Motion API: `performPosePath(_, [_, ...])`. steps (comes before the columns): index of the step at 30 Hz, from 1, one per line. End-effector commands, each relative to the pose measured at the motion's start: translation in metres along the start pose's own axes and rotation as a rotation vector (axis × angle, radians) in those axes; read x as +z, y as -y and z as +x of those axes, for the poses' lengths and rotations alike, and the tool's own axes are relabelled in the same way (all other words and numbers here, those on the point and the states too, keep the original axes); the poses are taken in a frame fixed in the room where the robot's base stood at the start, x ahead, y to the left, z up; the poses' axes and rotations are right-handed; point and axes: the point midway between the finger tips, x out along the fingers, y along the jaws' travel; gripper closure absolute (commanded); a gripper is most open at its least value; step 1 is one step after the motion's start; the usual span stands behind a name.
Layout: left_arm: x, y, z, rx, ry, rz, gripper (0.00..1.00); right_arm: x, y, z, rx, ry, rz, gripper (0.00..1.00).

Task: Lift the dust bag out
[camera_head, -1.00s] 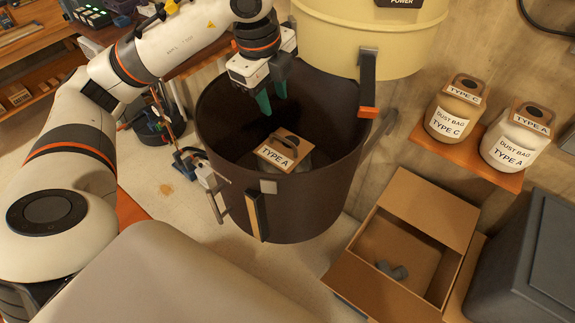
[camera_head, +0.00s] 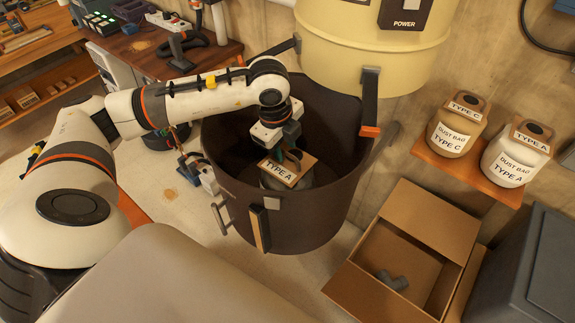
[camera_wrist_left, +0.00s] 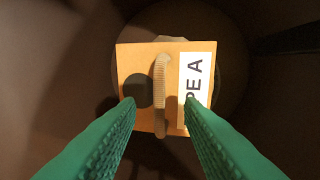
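The dust bag (camera_head: 297,168), with a tan card collar, a TYPE A label and a dark round opening, sits inside the dark brown drum (camera_head: 315,225). In the left wrist view its collar (camera_wrist_left: 137,62) lies below the fingers, with a ribbed handle strap (camera_wrist_left: 160,95) across it. My left gripper (camera_head: 280,150) reaches down into the drum, just over the collar. Its green fingers (camera_wrist_left: 160,103) are apart, with the strap between them and no visible contact. Most of the bag's body is hidden under the collar. My right gripper is not in view.
The cream upper housing (camera_head: 370,40) hangs above the drum's back rim, with latches (camera_head: 370,100) close by. A shelf (camera_head: 465,170) at right bears TYPE C and TYPE A bags. An open cardboard box (camera_head: 440,215) and a grey bin (camera_head: 530,260) stand at front right.

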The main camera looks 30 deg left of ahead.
Motion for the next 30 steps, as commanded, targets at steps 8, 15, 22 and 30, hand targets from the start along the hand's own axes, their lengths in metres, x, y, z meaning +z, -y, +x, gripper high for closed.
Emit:
performPosePath(8, [0.0, 0.0, 0.009, 0.001, 0.0, 0.001, 0.66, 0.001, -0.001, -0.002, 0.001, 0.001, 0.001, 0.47])
performPosePath(15, [0.0, 0.0, 0.008, 0.001, 0.0, 0.001, 0.97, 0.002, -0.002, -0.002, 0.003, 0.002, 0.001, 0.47])
performPosePath(22, [0.0, -0.001, 0.007, 0.004, 0.001, 0.001, 1.0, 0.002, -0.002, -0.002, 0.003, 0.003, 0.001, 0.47])
performPosePath(30, [0.001, -0.005, -0.007, 0.009, 0.002, 0.0, 1.0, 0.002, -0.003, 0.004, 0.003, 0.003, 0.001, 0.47])
